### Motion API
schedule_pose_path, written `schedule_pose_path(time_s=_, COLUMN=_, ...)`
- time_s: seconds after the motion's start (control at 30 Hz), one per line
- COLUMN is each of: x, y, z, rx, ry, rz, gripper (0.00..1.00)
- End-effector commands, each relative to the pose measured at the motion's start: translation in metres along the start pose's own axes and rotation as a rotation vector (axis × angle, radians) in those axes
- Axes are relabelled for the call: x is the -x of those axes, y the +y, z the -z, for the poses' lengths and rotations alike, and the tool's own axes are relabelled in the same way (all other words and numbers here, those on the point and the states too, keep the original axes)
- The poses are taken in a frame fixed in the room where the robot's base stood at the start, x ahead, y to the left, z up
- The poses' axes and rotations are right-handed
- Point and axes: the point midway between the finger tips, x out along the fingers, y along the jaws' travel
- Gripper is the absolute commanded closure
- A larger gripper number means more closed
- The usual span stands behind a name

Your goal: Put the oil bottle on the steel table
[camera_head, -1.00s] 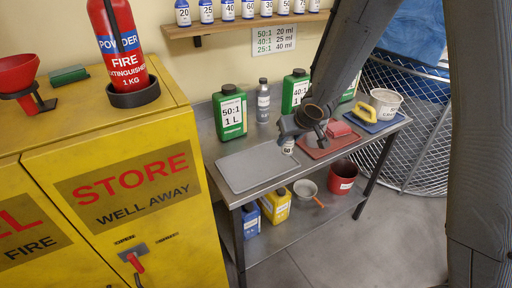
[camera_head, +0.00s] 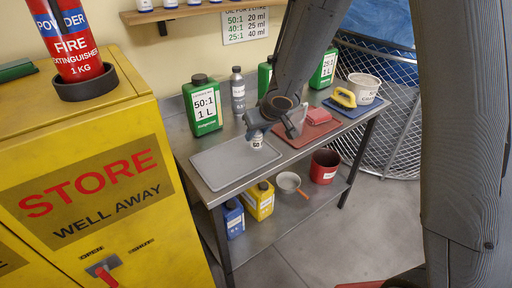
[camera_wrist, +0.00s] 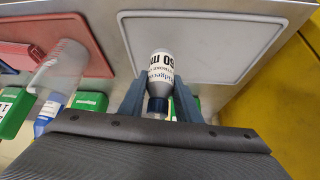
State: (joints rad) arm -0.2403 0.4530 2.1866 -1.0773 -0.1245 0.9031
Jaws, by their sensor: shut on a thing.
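The oil bottle (camera_head: 256,141) is a small grey-white bottle with a printed ml label and a dark cap. My gripper (camera_head: 257,129) is shut on it near the cap end. The wrist view shows the bottle (camera_wrist: 161,72) between the two blue-grey fingers (camera_wrist: 158,102). The steel table (camera_head: 212,197) is below, and the bottle is over the right part of the grey mat (camera_head: 222,170) or its edge. I cannot tell whether the bottle's base touches the surface. The hand and forearm hide part of the table behind it.
A green 50:1 jug (camera_head: 203,108) and a grey bottle (camera_head: 238,92) stand at the table's back. A clear cup (camera_wrist: 58,68) and a red block (camera_head: 318,116) are by the red mat (camera_head: 306,135). The yellow cabinet (camera_head: 130,115) borders the left. The grey mat's left part is bare.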

Motion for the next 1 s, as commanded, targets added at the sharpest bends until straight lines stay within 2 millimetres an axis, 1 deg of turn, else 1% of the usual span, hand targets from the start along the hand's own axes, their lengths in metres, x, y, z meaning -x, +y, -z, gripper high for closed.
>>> schedule_pose_path(time_s=0.17, x=-0.004, y=0.001, z=-0.002, rx=-0.001, ry=0.001, rz=0.000, gripper=0.94)
schedule_pose_path(time_s=0.53, x=-0.033, y=0.001, z=-0.020, rx=-0.003, ry=0.000, rz=-0.001, gripper=0.94)
schedule_pose_path(time_s=0.83, x=-0.032, y=0.001, z=-0.021, rx=-0.001, ry=0.001, rz=-0.001, gripper=0.94)
schedule_pose_path(time_s=0.97, x=-0.035, y=0.001, z=-0.022, rx=-0.001, ry=0.001, rz=-0.001, gripper=0.94)
schedule_pose_path(time_s=1.0, x=-0.035, y=0.001, z=-0.023, rx=-0.001, ry=0.000, rz=-0.001, gripper=0.68)
